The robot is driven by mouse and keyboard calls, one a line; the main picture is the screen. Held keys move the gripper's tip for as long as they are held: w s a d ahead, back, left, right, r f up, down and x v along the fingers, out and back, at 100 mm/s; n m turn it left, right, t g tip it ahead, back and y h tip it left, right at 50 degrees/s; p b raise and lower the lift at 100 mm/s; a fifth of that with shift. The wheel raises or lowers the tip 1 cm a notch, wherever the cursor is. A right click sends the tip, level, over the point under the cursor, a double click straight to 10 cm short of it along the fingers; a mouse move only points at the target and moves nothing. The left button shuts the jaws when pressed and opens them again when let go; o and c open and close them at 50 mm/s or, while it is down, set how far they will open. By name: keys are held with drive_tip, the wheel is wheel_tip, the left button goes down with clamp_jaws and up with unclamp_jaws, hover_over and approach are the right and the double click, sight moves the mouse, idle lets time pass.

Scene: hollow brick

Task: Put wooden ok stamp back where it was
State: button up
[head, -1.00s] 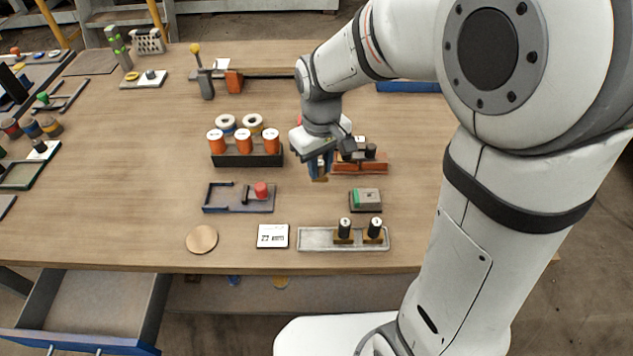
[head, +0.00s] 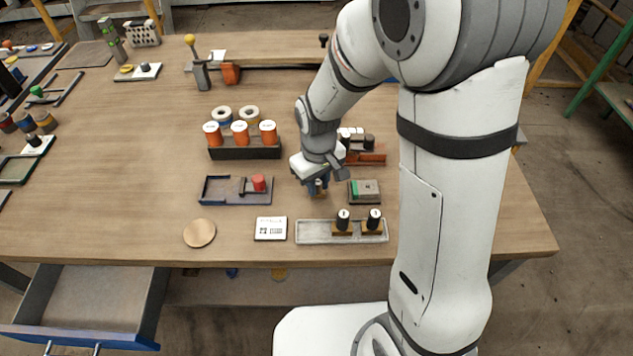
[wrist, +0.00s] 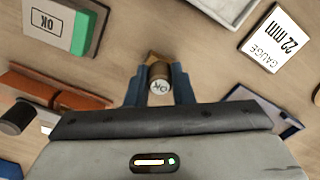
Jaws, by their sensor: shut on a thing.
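My gripper (head: 318,187) is shut on the wooden OK stamp (wrist: 158,82). In the wrist view the stamp's round top reads OK, and its wooden base shows between the two blue fingers. In the head view the held stamp (head: 320,189) is mostly hidden by the gripper. It is over the table just left of the green-and-grey OK pad box (head: 366,192); I cannot tell whether it touches the table. A grey tray (head: 314,232) in front holds two black-handled stamps (head: 343,221) with wooden bases at its right end. The tray's left part is empty.
A 22 mm gauge card (head: 270,229) and a round wooden disc (head: 199,233) lie left of the tray. An open drawer (head: 90,300) juts out at lower left.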

sight(318, 182)
drive_tip(key=shift+f, duration=0.1)
drive_tip(key=shift+f, duration=0.15)
drive_tip(key=o, duration=0.8)
wheel_tip(318, 182, up, 12)
drive_tip(key=r, duration=0.1)
drive_tip(key=s+d+r+m, duration=0.1)
drive_tip(key=s+d+m, duration=0.1)
drive_tip(key=s+d, duration=0.2)
drive_tip(key=s+d+r+m+t, duration=0.1)
drive_tip(key=s+d+m, duration=0.1)
drive_tip(key=s+d, duration=0.2)
drive_tip(key=s+d+r+m+t, duration=0.1)
drive_tip(key=s+d+r+m, duration=0.1)
drive_tip(key=s+d, duration=0.2)
drive_tip(key=shift+s+p, duration=0.1)
drive_tip(key=shift+p, duration=0.3)
